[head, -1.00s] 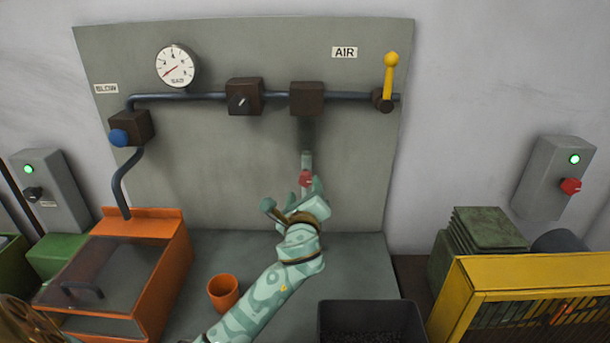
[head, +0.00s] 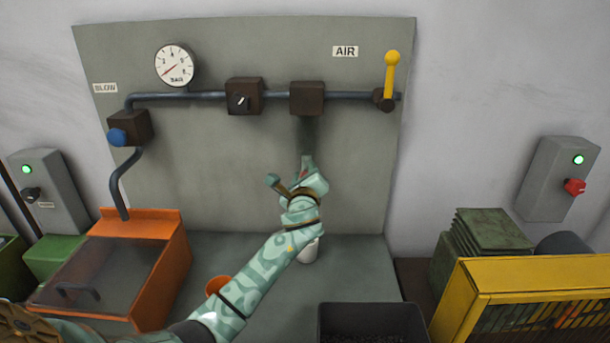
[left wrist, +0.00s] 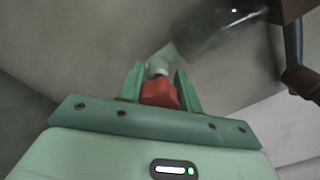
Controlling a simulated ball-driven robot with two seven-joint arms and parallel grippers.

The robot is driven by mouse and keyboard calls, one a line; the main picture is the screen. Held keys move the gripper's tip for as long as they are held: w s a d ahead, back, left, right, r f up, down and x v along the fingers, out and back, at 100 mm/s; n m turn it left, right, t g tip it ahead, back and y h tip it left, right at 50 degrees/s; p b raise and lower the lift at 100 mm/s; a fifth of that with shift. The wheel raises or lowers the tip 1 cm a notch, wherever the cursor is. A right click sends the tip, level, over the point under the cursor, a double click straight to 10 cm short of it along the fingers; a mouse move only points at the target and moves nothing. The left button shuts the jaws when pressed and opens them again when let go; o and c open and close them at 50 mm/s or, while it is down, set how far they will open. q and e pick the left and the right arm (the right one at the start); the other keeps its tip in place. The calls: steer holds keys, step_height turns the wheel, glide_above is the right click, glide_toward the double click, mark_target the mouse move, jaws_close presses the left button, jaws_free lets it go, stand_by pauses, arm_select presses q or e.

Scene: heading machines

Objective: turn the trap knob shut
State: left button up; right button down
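The red trap knob (left wrist: 160,93) shows in the left wrist view between my left gripper's two green fingers (left wrist: 160,86), with no clear gap on either side. A pale stem rises behind it. In the head view my left gripper (head: 307,172) is raised below the dark middle block (head: 307,98) on the pipe and hides nearly all of the knob. The see-through bowl under that block also shows in the left wrist view (left wrist: 225,35). I cannot tell the knob's turned angle. My right gripper is out of view.
The grey panel (head: 200,160) stands close behind the gripper. A white cup (head: 309,252) and an orange cup (head: 216,286) stand on the bench by my left arm. A black bin (head: 370,325) is at the front. The yellow lever (head: 391,75) stands upright at right.

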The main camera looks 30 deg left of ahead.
arm_select(q)
steer(key=shift+n, duration=0.3)
steer(key=n, duration=0.2)
steer(key=shift+f+n, duration=0.1)
steer(key=shift+n, duration=0.2)
steer(key=n, duration=0.5)
steer(key=shift+f, duration=0.2)
steer(key=n, duration=0.5)
steer(key=shift+f+b, duration=0.1)
steer(key=shift+b, duration=0.3)
steer(key=n, duration=0.4)
steer(key=shift+n, duration=0.3)
steer(key=shift+f, duration=0.1)
steer(key=o, duration=1)
